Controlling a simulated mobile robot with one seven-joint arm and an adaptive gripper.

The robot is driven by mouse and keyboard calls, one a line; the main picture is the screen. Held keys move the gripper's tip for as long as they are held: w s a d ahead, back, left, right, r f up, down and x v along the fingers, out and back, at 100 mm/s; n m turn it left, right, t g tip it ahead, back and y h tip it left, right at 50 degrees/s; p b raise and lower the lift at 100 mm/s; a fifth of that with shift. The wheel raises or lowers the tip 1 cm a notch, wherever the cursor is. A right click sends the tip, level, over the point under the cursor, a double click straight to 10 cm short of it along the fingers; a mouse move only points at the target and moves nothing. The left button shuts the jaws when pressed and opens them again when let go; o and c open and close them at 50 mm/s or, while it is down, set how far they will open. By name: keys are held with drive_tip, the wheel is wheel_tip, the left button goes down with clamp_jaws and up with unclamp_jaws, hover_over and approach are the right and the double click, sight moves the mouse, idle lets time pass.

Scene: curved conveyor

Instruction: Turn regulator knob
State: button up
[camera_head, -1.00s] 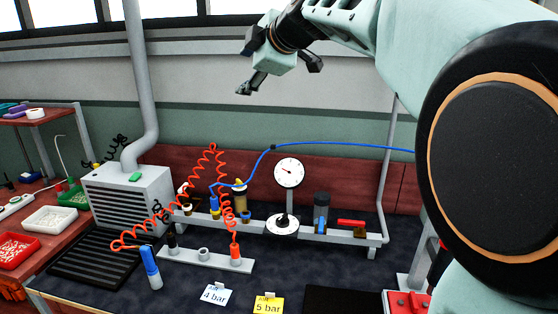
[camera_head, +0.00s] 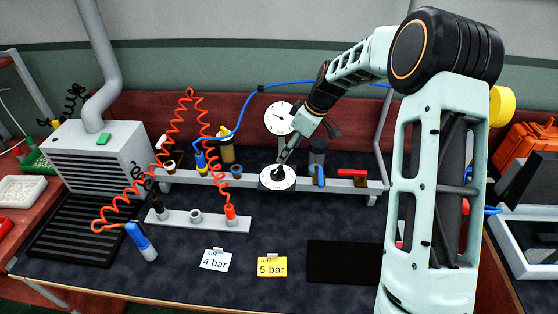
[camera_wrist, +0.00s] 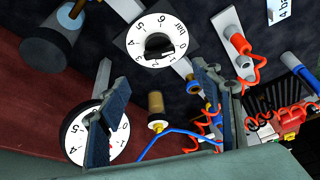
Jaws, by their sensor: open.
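The regulator knob (camera_head: 278,173) is black and sits in the middle of a round white numbered dial (camera_head: 268,185) on the grey rail. In the wrist view the knob (camera_wrist: 159,47) and its dial (camera_wrist: 137,48) are at the upper middle, beyond my fingers. My gripper (camera_head: 286,155) is just above and behind the knob in the head view, where its fingertips overlap the knob's edge. In the wrist view my gripper (camera_wrist: 158,95) has its two fingers wide apart with nothing held between them. I cannot tell whether a finger touches the knob.
A round pressure gauge (camera_head: 279,118) stands upright close behind the knob. A brass filter (camera_head: 227,150) and a dark cylinder (camera_head: 317,150) flank it. A red coiled hose (camera_head: 164,138) and a blue hose (camera_head: 256,92) run nearby. A yellow 5 bar card (camera_head: 272,266) lies in front.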

sight(277, 169)
drive_tip(key=p+x, duration=0.1)
drive_tip(key=x, duration=0.9)
drive_tip(key=shift+c, duration=0.2)
drive_tip(key=c, duration=1.1)
